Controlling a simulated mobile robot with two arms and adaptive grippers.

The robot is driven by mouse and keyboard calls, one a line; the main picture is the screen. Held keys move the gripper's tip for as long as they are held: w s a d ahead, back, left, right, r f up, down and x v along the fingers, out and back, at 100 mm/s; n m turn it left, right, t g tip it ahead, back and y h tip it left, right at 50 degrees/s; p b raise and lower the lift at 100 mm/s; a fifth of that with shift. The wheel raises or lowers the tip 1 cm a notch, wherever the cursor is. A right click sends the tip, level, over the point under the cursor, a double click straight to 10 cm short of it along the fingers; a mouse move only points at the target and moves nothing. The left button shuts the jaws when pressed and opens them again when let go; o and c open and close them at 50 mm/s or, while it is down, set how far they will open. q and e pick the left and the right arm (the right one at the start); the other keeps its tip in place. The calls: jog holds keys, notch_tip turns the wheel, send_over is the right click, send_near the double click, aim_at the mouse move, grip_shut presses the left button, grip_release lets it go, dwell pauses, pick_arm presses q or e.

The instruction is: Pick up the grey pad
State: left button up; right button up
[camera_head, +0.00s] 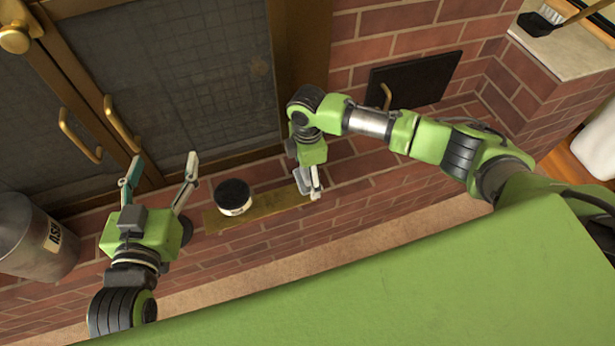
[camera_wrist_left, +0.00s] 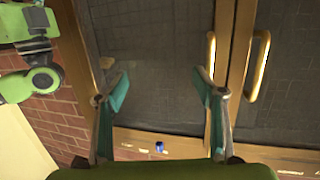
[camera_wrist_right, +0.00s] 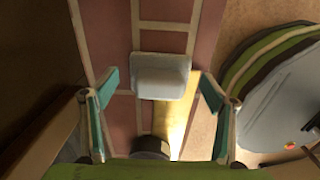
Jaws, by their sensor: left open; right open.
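The grey pad (camera_wrist_right: 161,76) is a pale, rounded block on the brick surface in the right wrist view. It lies ahead of my right gripper (camera_wrist_right: 160,86), roughly centred between its open fingers, and no contact shows. In the head view the right gripper (camera_head: 314,188) points down at the brick ledge, by the right end of a brass strip; its parts make the pad hard to single out there. My left gripper (camera_head: 160,168) is open and empty, in front of the glazed doors. Its spread fingers also show in the left wrist view (camera_wrist_left: 160,88).
A metal ash bin (camera_head: 35,240) stands at far left. Brass-handled doors (camera_head: 175,70) and a black hatch (camera_head: 413,80) are behind. A small blue item (camera_wrist_left: 159,146) lies low.

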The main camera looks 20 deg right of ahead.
jog(key=c, duration=1.2)
jog(key=shift+c, duration=0.2)
